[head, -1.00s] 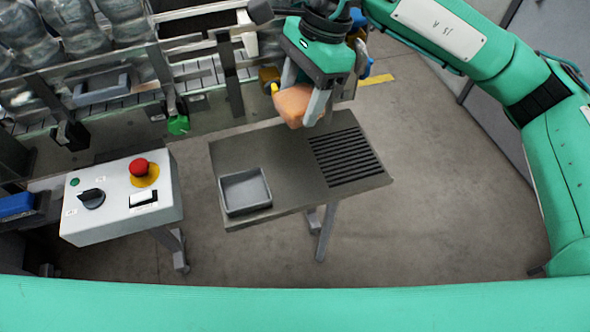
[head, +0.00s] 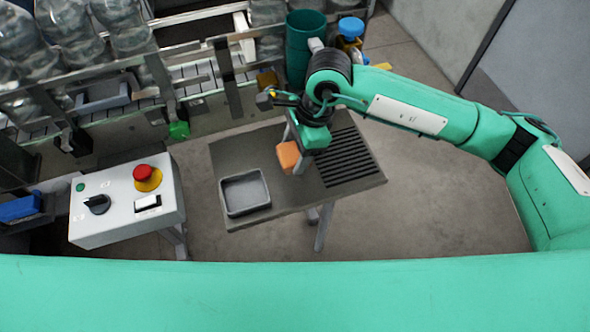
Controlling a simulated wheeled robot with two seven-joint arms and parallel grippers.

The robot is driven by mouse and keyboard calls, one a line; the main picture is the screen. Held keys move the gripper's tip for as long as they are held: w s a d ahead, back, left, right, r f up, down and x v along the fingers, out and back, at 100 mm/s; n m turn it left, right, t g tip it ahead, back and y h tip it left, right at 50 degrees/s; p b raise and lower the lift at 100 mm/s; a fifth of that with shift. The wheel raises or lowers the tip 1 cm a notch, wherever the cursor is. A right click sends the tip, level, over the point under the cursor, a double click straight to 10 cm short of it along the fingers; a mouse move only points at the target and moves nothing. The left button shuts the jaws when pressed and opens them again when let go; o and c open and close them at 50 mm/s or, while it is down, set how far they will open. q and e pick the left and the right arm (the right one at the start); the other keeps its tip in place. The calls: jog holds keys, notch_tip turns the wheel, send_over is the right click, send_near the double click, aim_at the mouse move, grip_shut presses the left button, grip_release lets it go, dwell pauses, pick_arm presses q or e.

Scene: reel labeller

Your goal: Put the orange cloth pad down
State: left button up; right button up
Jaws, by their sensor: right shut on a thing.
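The orange cloth pad (head: 288,156) is between the fingers of my right gripper (head: 295,163), which is shut on it. The gripper points down over the middle of the small dark table (head: 233,154), between the grey tray and the black slatted area. The pad is low over the table top; I cannot tell whether it touches the surface. Part of the pad is hidden by the near finger. My left gripper is not in view.
A shallow grey tray (head: 245,192) sits at the table's front left. Black slats (head: 350,158) cover its right part. A control box (head: 127,200) with a red button (head: 144,172) stands to the left. A conveyor with large bottles (head: 121,25) runs behind.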

jog(key=p, duration=0.2)
send_over(291, 186)
jog(key=d, duration=0.1)
notch_tip(291, 186, down, 7)
jog(key=shift+w+f, duration=0.15)
notch_tip(291, 186, down, 4)
jog(key=shift+r+p, duration=0.1)
jog(key=shift+p, duration=0.75)
jog(key=shift+f, duration=0.2)
jog(key=shift+f+b, duration=0.25)
jog(key=shift+b, duration=0.15)
jog(key=o, duration=1)
jog(key=shift+r, duration=0.1)
jog(key=shift+r, duration=0.1)
